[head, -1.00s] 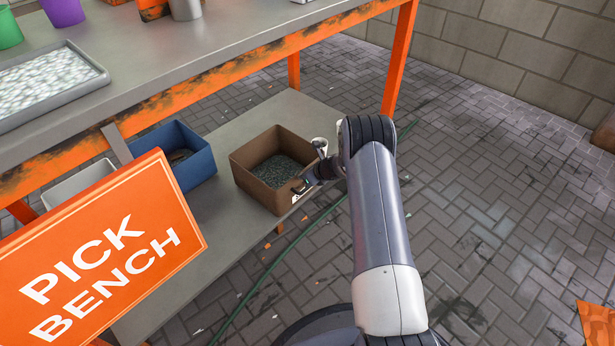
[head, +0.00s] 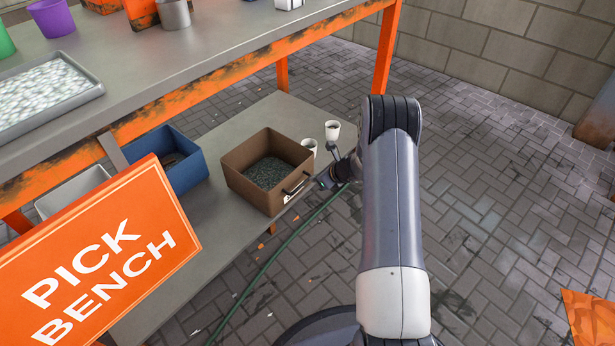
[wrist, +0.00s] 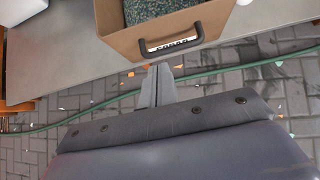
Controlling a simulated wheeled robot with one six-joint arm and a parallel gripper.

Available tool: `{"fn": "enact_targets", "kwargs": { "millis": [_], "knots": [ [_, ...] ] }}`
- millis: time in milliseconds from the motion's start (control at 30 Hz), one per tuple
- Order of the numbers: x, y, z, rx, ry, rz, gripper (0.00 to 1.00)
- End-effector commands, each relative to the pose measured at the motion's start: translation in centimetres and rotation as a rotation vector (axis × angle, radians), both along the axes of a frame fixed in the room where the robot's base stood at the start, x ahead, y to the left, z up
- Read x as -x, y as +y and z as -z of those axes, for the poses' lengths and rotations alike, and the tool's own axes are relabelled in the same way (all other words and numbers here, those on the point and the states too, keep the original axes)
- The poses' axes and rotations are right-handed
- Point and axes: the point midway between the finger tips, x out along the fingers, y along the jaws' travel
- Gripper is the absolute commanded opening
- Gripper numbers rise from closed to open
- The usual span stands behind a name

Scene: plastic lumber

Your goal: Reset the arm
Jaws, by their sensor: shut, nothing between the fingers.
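My gripper (wrist: 160,72) shows in the wrist view with its two fingers together and nothing between them. It is just in front of the brown box (wrist: 196,26), apart from its handle side, above the floor by the shelf edge. In the head view my arm reaches from the lower right, and its wrist end is beside the front right corner of the brown box (head: 238,182). The fingertips are too small to make out there. The box has a dark handle and a white label, and holds dark grey-green granules.
Two white cups (head: 332,130) stand behind my wrist on the lower shelf (head: 215,215). A blue bin (head: 190,172) is left of the brown box. An orange "PICK BENCH" sign (head: 95,265) stands at lower left. A green hose (head: 285,248) crosses the floor. Floor at right is mostly clear.

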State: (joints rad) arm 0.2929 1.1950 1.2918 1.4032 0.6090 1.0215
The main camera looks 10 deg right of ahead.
Motion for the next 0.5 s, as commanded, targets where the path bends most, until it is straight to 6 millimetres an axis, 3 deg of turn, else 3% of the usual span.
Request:
{"fn": "enact_targets", "kwargs": {
  "millis": [133,500],
  "knots": [
    [0.74,-0.53,-0.96,-0.001,0.0,0.001,0.0],
    [0.91,-0.64,-0.97,0.001,0.001,0.0,0.0]
  ]
}}
